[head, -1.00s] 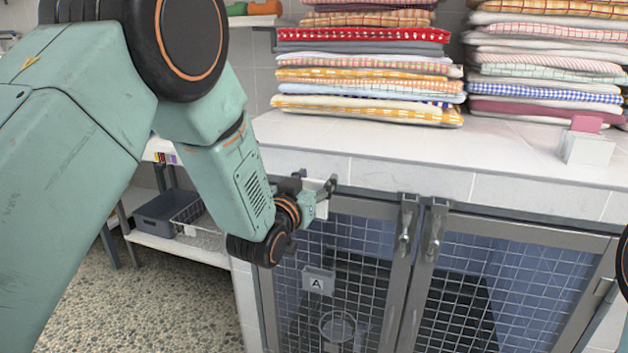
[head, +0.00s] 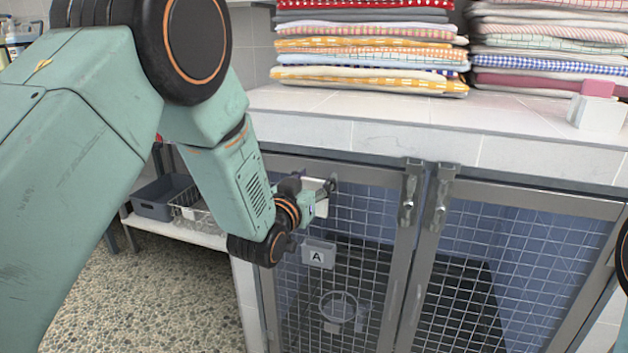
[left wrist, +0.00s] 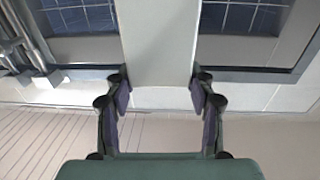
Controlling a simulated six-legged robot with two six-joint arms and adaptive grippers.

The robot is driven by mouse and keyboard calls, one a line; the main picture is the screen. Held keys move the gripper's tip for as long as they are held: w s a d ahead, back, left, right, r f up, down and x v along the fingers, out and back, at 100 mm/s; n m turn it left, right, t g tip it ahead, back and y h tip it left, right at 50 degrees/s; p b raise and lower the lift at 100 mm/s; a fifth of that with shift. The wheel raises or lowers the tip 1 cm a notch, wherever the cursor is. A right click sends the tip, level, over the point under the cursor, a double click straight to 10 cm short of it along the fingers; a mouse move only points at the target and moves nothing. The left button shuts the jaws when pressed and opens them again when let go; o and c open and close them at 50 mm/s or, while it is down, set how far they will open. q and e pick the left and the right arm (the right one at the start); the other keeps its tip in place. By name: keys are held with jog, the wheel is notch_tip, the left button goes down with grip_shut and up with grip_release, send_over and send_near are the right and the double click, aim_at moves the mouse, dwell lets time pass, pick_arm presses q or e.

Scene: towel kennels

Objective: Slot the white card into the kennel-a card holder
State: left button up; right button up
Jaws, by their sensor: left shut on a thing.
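My left gripper (head: 324,192) is shut on the white card (head: 321,208), in front of the upper part of the left kennel door. In the left wrist view the card (left wrist: 159,42) stands out between the two fingers (left wrist: 160,92). The kennel-a card holder (head: 318,254) is a small grey plate marked "A" on the mesh of the left door. It is below the gripper and card, and a gap shows between them in the head view. The holder cannot be made out in the left wrist view. My right gripper is not in view.
The left mesh door (head: 345,290) and right mesh door (head: 520,285) are closed, with latches (head: 409,195) between them. The tiled counter (head: 400,118) above carries folded towel stacks (head: 365,55) and a white box (head: 597,115) with a pink top. A low shelf (head: 180,232) is at left.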

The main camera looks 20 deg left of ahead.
aim_at(324, 221)
pick_arm(q)
jog(key=shift+w+d+f+n+y, duration=0.1)
jog(key=shift+w+f+n+y, duration=0.1)
jog(key=shift+w+f, duration=0.5)
jog(key=shift+w+d+f+n+y, duration=0.1)
jog(key=shift+w+f+y, duration=0.1)
jog(key=shift+w+f, duration=0.45)
jog(key=shift+a+f+b, duration=0.1)
jog(key=shift+f+b, duration=0.05)
jog(key=shift+b, duration=0.15)
jog(key=shift+w+f+b, duration=0.15)
jog(key=shift+f+b, duration=1.95)
jog(key=shift+f, duration=0.7)
jog(key=shift+f, duration=0.15)
jog(key=shift+p, duration=0.3)
jog(key=shift+f+b, duration=1.8)
jog(key=shift+f, duration=0.95)
jog(key=o, duration=1.1)
